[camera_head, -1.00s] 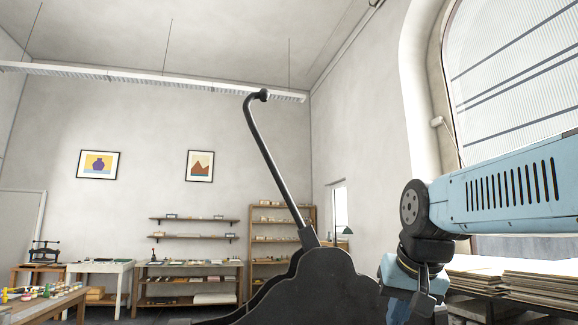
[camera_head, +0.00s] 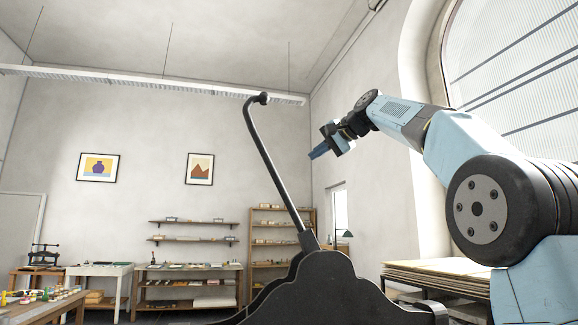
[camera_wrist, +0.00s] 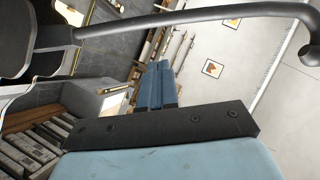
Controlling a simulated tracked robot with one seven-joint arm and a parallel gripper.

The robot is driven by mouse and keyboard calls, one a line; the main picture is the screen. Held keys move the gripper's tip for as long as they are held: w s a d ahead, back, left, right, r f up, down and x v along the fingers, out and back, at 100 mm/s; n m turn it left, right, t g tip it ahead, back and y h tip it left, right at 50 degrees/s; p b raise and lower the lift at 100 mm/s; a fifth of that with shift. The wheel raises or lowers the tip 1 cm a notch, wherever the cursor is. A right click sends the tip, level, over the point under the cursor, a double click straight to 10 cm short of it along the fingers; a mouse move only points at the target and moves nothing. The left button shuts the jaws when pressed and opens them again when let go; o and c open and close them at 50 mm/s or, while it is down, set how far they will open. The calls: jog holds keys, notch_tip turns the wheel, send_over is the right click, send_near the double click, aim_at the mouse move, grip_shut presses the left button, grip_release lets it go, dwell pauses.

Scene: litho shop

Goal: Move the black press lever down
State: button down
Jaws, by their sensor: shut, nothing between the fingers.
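The black press lever (camera_head: 272,172) stands raised in the head view, leaning up and left from the black press body (camera_head: 325,290) to a knob (camera_head: 263,98) at its curved top. In the wrist view the lever (camera_wrist: 190,17) runs across the top, its knobbed end at the right edge. My gripper (camera_head: 313,155) is right of the lever's upper half in the head view, apart from it in the picture, with its fingers pointing left and slightly down. In the wrist view my gripper (camera_wrist: 155,68) is shut and empty, below the lever in the picture.
A table with stacked boards (camera_head: 435,270) stands at the right below the arched window. A wooden shelf unit (camera_head: 262,225) and work tables (camera_head: 190,282) line the far wall. The air around the lever's upper part is clear.

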jog(key=w+a+f+y, duration=0.1)
jog(key=w+a, duration=0.6)
jog(key=a, duration=0.3)
jog(key=shift+w+f, duration=0.3)
dwell(0.6)
